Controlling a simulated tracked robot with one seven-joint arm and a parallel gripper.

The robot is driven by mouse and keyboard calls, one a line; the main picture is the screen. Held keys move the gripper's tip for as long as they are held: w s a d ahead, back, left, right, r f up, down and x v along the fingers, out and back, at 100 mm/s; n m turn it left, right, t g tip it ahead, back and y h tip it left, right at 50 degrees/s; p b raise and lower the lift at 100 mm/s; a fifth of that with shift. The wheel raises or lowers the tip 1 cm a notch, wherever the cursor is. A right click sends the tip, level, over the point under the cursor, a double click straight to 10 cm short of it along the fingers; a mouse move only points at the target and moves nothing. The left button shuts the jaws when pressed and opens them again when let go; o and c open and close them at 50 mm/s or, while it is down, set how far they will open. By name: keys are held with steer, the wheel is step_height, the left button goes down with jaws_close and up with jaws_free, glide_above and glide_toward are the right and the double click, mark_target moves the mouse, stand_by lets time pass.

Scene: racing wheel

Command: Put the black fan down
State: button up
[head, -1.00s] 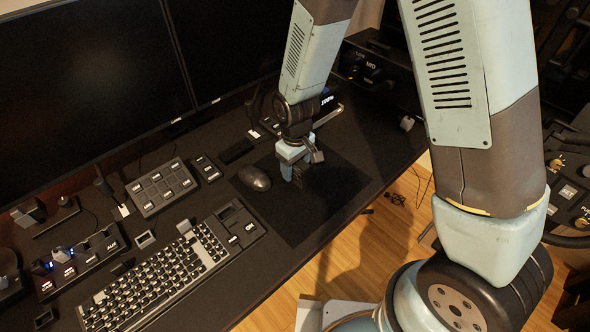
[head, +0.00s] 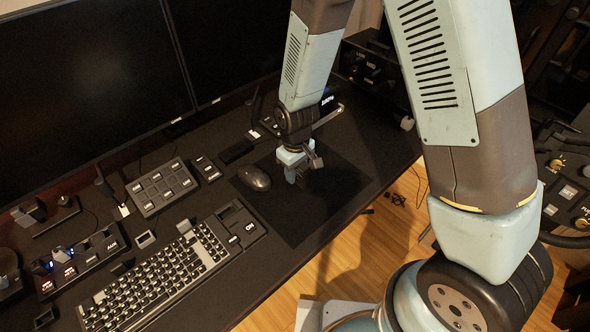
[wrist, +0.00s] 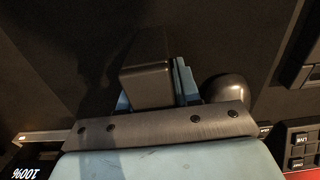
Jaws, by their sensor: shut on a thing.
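My gripper (head: 297,172) hangs over the dark mouse pad (head: 325,205), at the right part of the desk in the head view. In the wrist view, a dark boxy thing (wrist: 147,84), which I take for the black fan, sits at the jaws beside a blue finger (wrist: 185,82). My gripper is shut on it. In the head view the fan is too dark to make out against the pad. I cannot tell whether its underside touches the pad.
A mouse (head: 254,178) lies just left of my gripper; it also shows in the wrist view (wrist: 224,88). A keyboard (head: 160,275), a button pad (head: 162,187) and monitors (head: 90,85) stand further left. The near part of the pad is clear.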

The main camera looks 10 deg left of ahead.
jaws_close()
steer(key=shift+r, duration=0.1)
steer(key=shift+r, duration=0.25)
steer(key=r, duration=0.3)
steer(key=shift+s+r, duration=0.2)
steer(key=shift+s, duration=0.1)
steer(key=s+d+r, duration=0.3)
steer(key=s+r, duration=0.6)
steer(key=s, duration=0.4)
steer(key=shift+d, duration=0.3)
